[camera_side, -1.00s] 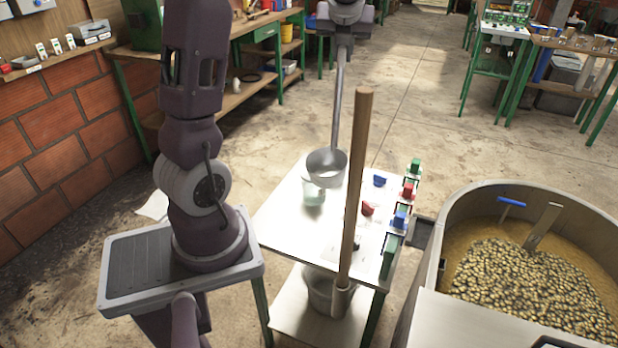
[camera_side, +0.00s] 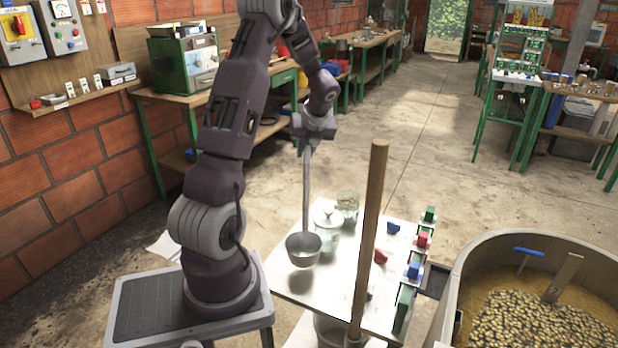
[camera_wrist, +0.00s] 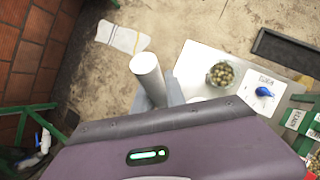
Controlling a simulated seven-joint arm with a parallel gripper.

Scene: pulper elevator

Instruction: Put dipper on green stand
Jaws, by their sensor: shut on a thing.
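The dipper (camera_side: 303,250) is a grey metal cup on a long, thin upright handle. My gripper (camera_side: 310,135) is shut on the top of this handle in the side view. The cup hangs over the left part of the white table; I cannot tell whether it touches the top. A small green stand (camera_side: 430,214) is at the far end of a row of coloured stands along the table's right edge, apart from the dipper.
A lidded glass jar (camera_side: 328,228) and another jar (camera_side: 348,205) stand close behind the cup. A tall wooden pole (camera_side: 370,230) rises in front of the table. Red (camera_side: 380,257) and blue (camera_side: 393,228) scoops lie near the stands. A large bean vat (camera_side: 530,310) is at right.

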